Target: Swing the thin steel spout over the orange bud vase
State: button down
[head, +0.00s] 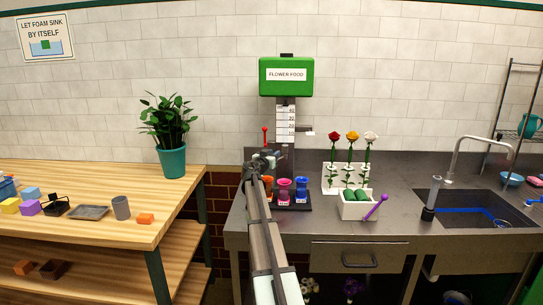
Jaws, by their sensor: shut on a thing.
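The orange bud vase (268,183) stands at the left end of a dark tray, partly hidden behind my arm. A pink vase (284,190) and a blue vase (301,188) stand to its right. My gripper (265,160) is in front of the lower left of the flower food dispenser (286,76), above the orange vase. It appears shut on the thin steel spout, but the fingers and arm hide most of the spout, so its exact direction cannot be told. A red-tipped upright lever (264,135) rises just above the gripper.
A white rack with red, orange and white flowers (350,150) stands right of the vases. In front of it is a white box of green foam (356,208) with a purple stick. A sink (465,208) is farther right. A wooden table (90,185) is left, across a gap.

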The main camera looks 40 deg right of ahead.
jog(key=shift+s+d, duration=0.1)
dwell(0.3)
jog(key=c, duration=1.1)
grip_release()
jog(key=v, duration=1.3)
jog(key=shift+s+a, duration=0.15)
jog(key=shift+a, duration=0.2)
